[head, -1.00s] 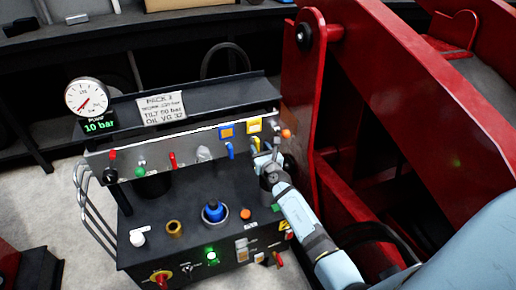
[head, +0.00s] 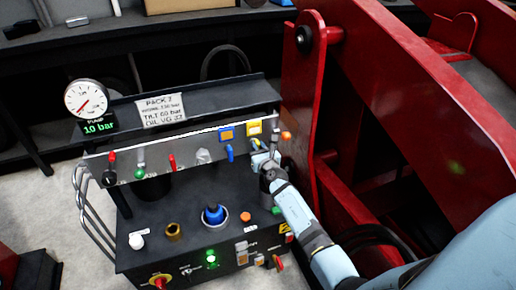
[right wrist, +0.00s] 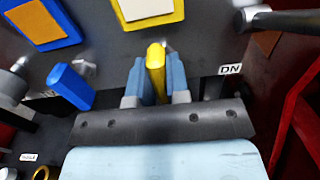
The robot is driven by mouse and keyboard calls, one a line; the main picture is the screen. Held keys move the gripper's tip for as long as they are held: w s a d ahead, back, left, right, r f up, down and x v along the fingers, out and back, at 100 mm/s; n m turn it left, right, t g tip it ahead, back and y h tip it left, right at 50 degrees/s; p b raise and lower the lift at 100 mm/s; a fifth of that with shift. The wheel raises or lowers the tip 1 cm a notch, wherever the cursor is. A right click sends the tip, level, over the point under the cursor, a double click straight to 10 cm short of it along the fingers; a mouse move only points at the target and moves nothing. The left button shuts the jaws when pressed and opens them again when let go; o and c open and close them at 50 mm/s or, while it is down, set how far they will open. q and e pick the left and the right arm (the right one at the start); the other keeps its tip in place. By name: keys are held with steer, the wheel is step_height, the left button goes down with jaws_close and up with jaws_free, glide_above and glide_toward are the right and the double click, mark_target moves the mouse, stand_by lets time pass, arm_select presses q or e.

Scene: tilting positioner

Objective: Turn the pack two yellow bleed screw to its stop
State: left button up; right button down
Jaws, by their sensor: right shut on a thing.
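The pack two yellow bleed screw (right wrist: 156,62) stands between the blue-grey fingers of my right gripper (right wrist: 155,78) in the right wrist view. The fingers are shut on its yellow lever-like handle. In the head view my right gripper (head: 259,157) reaches the right end of the pack's panel, just below the yellow tag (head: 254,128). There the fingers largely hide the screw. My left gripper is not in view.
A blue screw (right wrist: 70,86) is close to the left of the fingers in the wrist view, below a blue tag (right wrist: 43,22). A DN label (right wrist: 230,69) is at right. The red frame (head: 308,120) rises close to the right of my arm.

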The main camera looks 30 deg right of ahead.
steer(key=shift+m, duration=0.4)
steer(key=shift+d+m, duration=0.1)
steer(key=shift+m, duration=0.9)
steer(key=m, duration=0.2)
steer(key=shift+f+m, duration=0.1)
steer(key=shift+m, duration=0.2)
steer(key=m+b, duration=0.1)
steer(key=m, duration=0.1)
steer(key=shift+d+f+m, duration=0.1)
steer(key=shift+m, duration=0.3)
steer(key=shift+s+m, duration=0.1)
steer(key=shift+m, duration=0.9)
steer(key=m+b, duration=0.1)
steer(key=m, duration=0.2)
steer(key=shift+f, duration=0.1)
steer(key=m, duration=0.3)
steer(key=shift+d+b, duration=0.1)
steer(key=shift+b, duration=0.3)
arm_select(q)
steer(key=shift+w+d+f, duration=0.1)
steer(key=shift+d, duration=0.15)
arm_select(e)
steer(key=shift+m, duration=0.7)
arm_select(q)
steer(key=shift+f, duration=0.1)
